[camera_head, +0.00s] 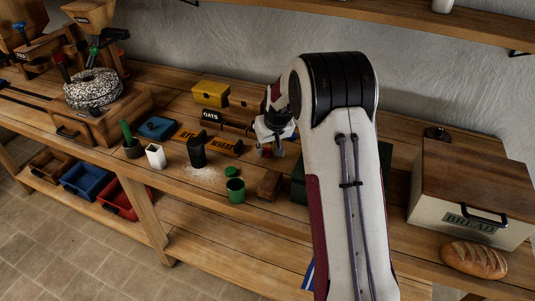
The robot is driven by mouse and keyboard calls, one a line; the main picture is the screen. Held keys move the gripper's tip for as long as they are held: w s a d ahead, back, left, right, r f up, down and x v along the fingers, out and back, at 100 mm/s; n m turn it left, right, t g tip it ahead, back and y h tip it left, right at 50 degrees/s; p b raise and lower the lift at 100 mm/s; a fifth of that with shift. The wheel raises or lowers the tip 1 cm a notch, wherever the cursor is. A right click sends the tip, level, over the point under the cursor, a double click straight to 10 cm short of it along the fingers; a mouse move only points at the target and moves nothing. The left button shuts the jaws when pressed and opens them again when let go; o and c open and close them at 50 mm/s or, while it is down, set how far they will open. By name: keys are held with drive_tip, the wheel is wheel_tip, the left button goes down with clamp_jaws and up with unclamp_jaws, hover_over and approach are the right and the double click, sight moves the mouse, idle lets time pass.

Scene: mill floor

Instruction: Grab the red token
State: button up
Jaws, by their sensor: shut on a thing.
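My gripper (267,150) hangs low over the workbench (221,160), right of the wheat sign and left of my large white arm link. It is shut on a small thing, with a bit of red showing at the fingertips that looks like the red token. The token's shape is too small and too covered by the fingers to make out. I cannot tell whether it touches the bench. No other red token shows on the bench top.
A green tin (235,190), a brown block (269,186) and a black cup (197,151) stand near my gripper. Behind are a yellow box (211,94) and an oats sign (212,117). A bread box (470,180) and loaf (473,260) are at right.

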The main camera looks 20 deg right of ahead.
sight(268, 153)
wheel_tip(268, 153, up, 8)
drive_tip(key=shift+f, duration=0.2)
drive_tip(key=shift+d, duration=0.1)
idle(0.7)
